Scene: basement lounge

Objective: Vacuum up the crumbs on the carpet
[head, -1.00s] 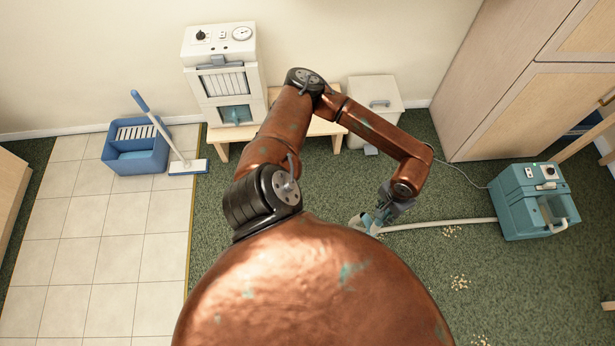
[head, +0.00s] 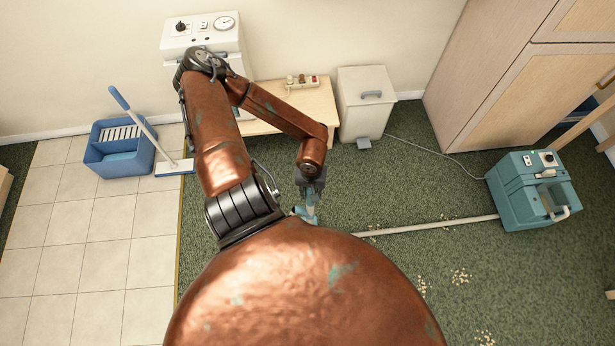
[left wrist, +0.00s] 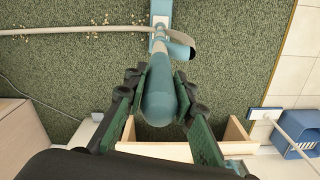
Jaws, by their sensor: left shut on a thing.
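My left gripper (head: 309,188) is shut on the teal handle (left wrist: 161,95) of the vacuum wand. In the left wrist view the handle lies between the two fingers, and the pale blue floor head (left wrist: 160,12) is beyond it on the carpet. A pale hose (head: 430,227) runs right from the wand, partly hidden by my body, to the teal vacuum body (head: 532,190). Crumbs (head: 460,276) lie in several patches on the green carpet, some along the hose; crumbs (left wrist: 92,36) also show beside the hose in the left wrist view. My right gripper is not in view.
A blue bucket (head: 120,150) and a mop (head: 174,167) are on the tiles.

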